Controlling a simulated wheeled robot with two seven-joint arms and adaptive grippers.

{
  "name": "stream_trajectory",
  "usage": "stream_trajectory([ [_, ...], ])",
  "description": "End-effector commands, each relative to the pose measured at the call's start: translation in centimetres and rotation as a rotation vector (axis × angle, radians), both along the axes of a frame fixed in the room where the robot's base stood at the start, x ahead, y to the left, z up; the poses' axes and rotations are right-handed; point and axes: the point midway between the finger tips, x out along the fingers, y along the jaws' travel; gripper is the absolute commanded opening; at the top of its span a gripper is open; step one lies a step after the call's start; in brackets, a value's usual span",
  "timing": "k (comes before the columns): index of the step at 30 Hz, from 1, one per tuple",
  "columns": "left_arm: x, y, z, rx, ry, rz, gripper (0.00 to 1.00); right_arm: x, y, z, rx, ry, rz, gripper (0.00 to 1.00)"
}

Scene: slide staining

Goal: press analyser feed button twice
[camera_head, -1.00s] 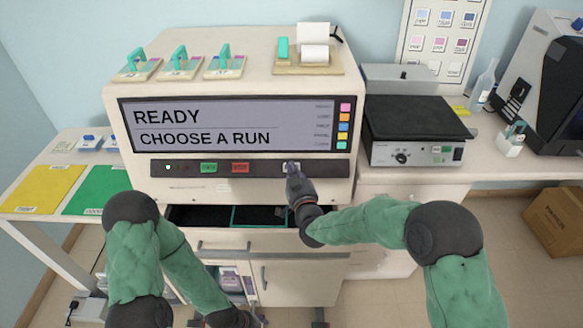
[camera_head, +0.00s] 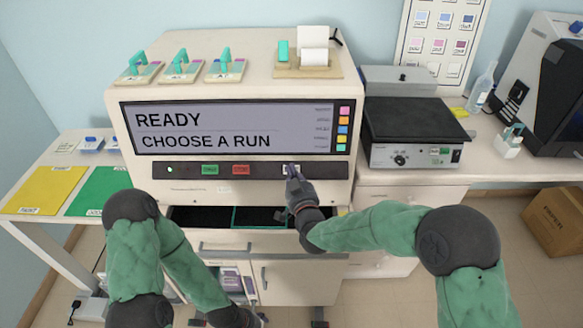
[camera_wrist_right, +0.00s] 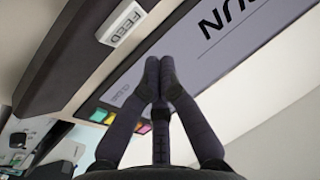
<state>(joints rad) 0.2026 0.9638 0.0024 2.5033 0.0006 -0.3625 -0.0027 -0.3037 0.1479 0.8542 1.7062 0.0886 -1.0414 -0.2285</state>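The analyser (camera_head: 230,60) is a large cream cabinet with a screen (camera_head: 230,128) reading "READY CHOOSE A RUN". The white feed button (camera_head: 285,169) is at the right part of the dark strip below the screen; in the right wrist view it shows as a white key marked FEED (camera_wrist_right: 124,23). My right gripper (camera_head: 292,173) is at that button and partly covers it. In the right wrist view its fingertips (camera_wrist_right: 159,72) are together with nothing between them, and the button appears beyond them to the upper left. Contact cannot be told. My left gripper (camera_head: 252,318) is low, partly cut off.
Green (camera_head: 209,169) and red (camera_head: 240,169) buttons sit left on the same strip. An open drawer (camera_head: 190,216) lies below my right gripper. A black-topped device (camera_head: 405,118) stands to the right.

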Motion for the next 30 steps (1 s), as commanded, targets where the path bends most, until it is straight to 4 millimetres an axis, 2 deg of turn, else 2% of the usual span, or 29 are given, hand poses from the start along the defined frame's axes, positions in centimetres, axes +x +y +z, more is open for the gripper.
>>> stream_trajectory([
  [7,0.0,0.0,1.0,0.0,0.0,0.0,0.7,-1.4,0.0,1.4,0.0,0.001,0.0,0.0],
  [30,0.0,0.0,1.0,0.0,0.0,0.0,0.7,-1.5,0.0,1.5,0.0,0.001,0.0,0.0],
])
